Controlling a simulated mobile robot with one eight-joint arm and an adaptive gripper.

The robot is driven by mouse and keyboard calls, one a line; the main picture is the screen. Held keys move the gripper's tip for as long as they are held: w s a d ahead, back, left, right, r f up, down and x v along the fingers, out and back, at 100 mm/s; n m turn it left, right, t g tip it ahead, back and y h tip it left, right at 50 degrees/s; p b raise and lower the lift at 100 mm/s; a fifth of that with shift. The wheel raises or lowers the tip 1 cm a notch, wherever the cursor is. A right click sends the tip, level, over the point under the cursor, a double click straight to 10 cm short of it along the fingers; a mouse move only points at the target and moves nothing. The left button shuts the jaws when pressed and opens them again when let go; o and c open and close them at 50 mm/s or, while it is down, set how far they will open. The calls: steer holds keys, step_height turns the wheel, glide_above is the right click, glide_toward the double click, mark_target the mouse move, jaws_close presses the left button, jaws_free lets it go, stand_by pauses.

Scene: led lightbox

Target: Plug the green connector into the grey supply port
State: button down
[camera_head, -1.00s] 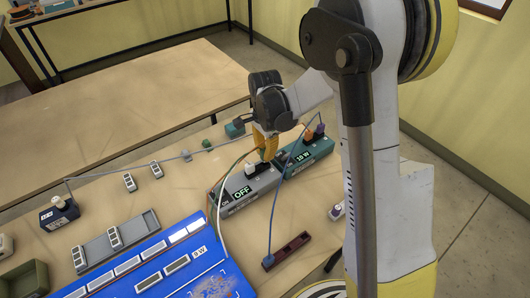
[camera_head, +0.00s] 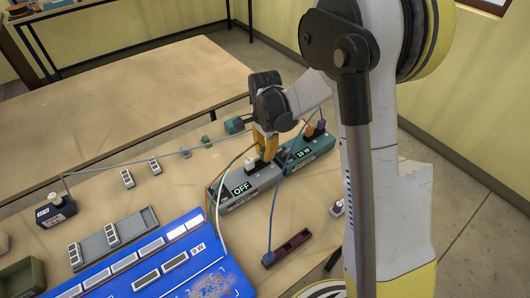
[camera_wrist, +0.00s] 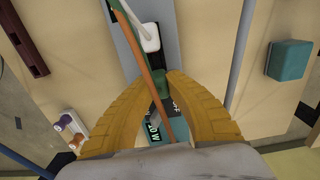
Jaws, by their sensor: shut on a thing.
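The grey supply box (camera_head: 262,187) has an OFF display, and a white plug (camera_head: 250,164) stands in its top. My gripper (camera_head: 267,158) points down at the box's far right end, just right of the white plug. In the wrist view, my gripper (camera_wrist: 165,76) is shut on the green connector (camera_wrist: 159,88), which shows between the fingertips over a dark part of the box top. The white plug (camera_wrist: 149,37) is just beyond it. A green cable (camera_wrist: 126,28) leads away from the connector. The fingers hide the connector's lower end, so I cannot tell whether it is seated.
A teal 10 W box (camera_head: 318,150) with orange and purple plugs adjoins the grey box. An orange cable (camera_wrist: 152,88) crosses between my fingers in the wrist view. The blue lightbox panel (camera_head: 150,262) and a dark red strip (camera_head: 287,248) are nearer.

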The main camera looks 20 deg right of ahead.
steer(key=shift+f, duration=0.3)
steer(key=c, duration=1.4)
jaws_free()
steer(key=shift+r, duration=0.1)
steer(key=shift+r+p, duration=2.5)
steer(key=shift+r, duration=1.45)
